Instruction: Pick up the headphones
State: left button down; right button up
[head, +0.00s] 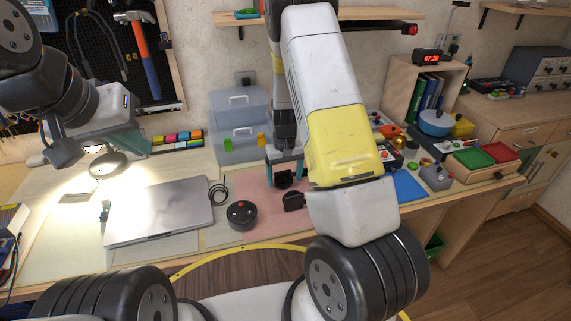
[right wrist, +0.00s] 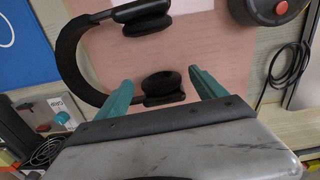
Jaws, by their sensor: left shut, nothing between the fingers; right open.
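Black headphones (right wrist: 68,55) lie on a pink mat on the workbench; in the head view an ear cup (head: 293,201) shows, with the band mostly hidden behind my right arm. My right gripper (head: 284,167) points down over them with teal fingers apart. In the right wrist view the gripper (right wrist: 160,78) is open, one finger on each side of the nearer ear cup (right wrist: 163,85). Contact with it cannot be told. The other ear cup (right wrist: 142,17) lies beyond the fingers. My left gripper (head: 138,145) is shut and empty over the left part of the bench.
Clear plastic boxes (head: 240,125) stand behind. A blue mat (head: 408,186) and cluttered small items are to the right.

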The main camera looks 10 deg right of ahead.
notch_tip(320, 180, down, 2)
jog(key=shift+f, duration=0.2)
jog(key=c, duration=1.6)
jog(key=shift+r, duration=0.1)
jog(key=shift+c, duration=0.2)
